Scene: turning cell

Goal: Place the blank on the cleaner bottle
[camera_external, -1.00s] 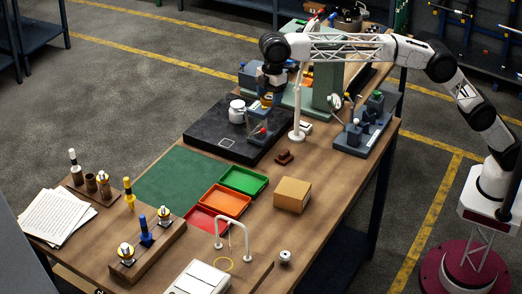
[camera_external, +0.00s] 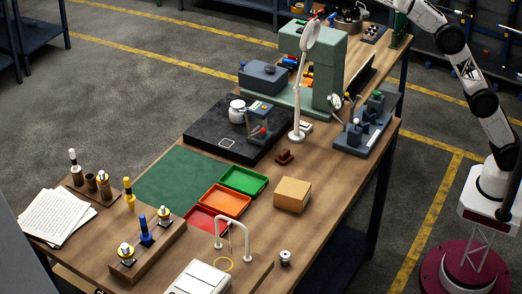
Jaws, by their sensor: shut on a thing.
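My gripper is out of view; my arm runs up past the top edge at the right. A white rounded container (camera_external: 237,111) stands upright on the black slab (camera_external: 215,141); I cannot tell for certain whether it is the cleaner bottle. A small metal cylinder (camera_external: 285,257) stands at the table's front right; I cannot tell whether it is a blank. Nothing my gripper may hold is visible.
Green (camera_external: 243,180), orange (camera_external: 225,201) and red trays sit mid-table, near a cardboard box (camera_external: 293,194). The green mat (camera_external: 180,183) is clear.

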